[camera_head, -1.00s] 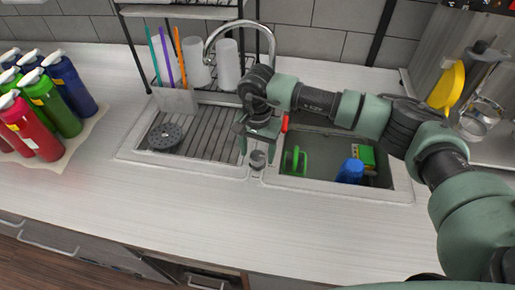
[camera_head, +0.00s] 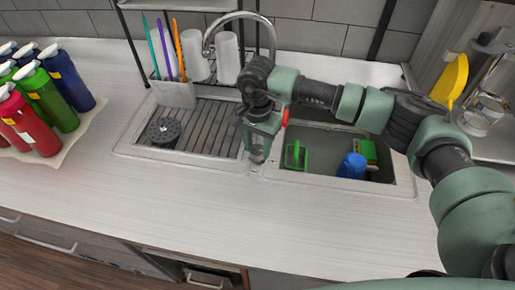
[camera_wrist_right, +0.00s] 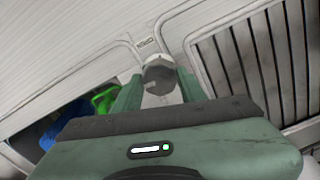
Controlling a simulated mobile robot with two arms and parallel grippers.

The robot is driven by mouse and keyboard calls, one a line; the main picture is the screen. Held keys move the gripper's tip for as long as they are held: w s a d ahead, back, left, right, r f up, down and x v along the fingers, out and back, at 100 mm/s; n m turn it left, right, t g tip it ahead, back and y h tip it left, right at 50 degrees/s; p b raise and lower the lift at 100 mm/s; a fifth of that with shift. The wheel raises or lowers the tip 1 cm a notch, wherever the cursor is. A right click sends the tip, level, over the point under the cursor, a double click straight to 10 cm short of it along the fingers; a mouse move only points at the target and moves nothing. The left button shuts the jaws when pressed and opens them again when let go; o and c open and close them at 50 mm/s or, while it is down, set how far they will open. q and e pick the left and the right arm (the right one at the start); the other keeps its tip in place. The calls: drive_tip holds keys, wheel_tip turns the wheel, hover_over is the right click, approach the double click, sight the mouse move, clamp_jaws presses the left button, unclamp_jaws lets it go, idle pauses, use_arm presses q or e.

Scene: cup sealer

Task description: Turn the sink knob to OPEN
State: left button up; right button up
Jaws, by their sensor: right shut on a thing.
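The sink knob (camera_wrist_right: 159,75) is a round grey metal knob on the strip between the two basins. In the right wrist view it sits between the two green fingers of my right gripper (camera_wrist_right: 160,92), one on each side. In the head view my right gripper (camera_head: 258,150) points down over the knob and is shut on it, and mostly hides it. A small label plate (camera_wrist_right: 146,43) lies on the rim by the knob, too small to read. My left gripper is not in view.
A curved faucet (camera_head: 240,15) stands behind the knob. The left basin holds a slatted rack (camera_head: 212,125) with a dark round drain piece (camera_head: 164,132). The right basin (camera_head: 325,150) holds a green brush, a blue item and a sponge. Colored bottles (camera_head: 40,100) stand at far left.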

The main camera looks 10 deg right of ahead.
sight(258, 149)
drive_tip(key=m+b, duration=0.8)
drive_tip(key=b, duration=0.1)
drive_tip(key=shift+f, duration=0.2)
drive_tip(key=m+b, duration=0.3)
drive_tip(key=m, duration=0.1)
drive_tip(key=shift+r, duration=0.1)
drive_tip(key=shift+r+m+b, duration=0.2)
drive_tip(key=shift+m+b, duration=1.15)
drive_tip(key=shift+m, duration=0.85)
drive_tip(key=o, duration=1.4)
drive_tip(key=shift+c, duration=0.2)
wheel_tip(258, 149, up, 8)
drive_tip(key=shift+f+b, duration=0.1)
drive_tip(key=shift+b, duration=0.6)
